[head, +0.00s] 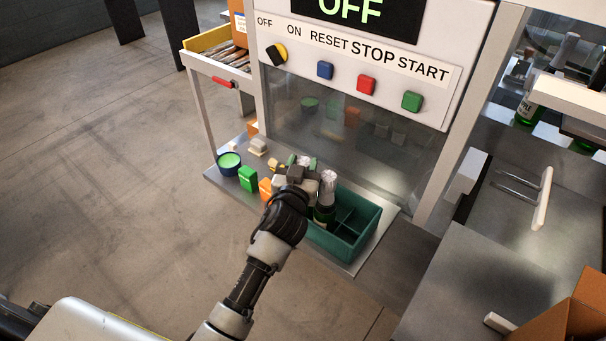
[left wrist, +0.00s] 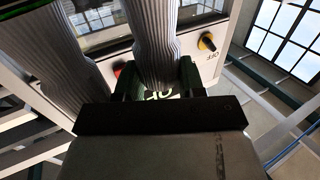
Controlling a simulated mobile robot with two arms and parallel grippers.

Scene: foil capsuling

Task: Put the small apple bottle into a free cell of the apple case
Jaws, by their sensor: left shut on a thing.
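My left gripper (head: 302,163) is beside the left end of the green divided case (head: 368,228) on the shelf. It is shut on a bottle whose ribbed silver neck foil (left wrist: 152,40) rises between the fingers in the left wrist view. In the head view the gripper hides most of this bottle; I cannot tell whether its base is in a cell. A second foil-topped dark bottle (head: 328,187) stands upright at the case's left side, right of the gripper; its foil also shows in the left wrist view (left wrist: 68,55). Cells on the case's right look empty. My right gripper is out of view.
A glazed machine front with buttons rises behind. An apple-labelled bottle (head: 525,110) stands far right.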

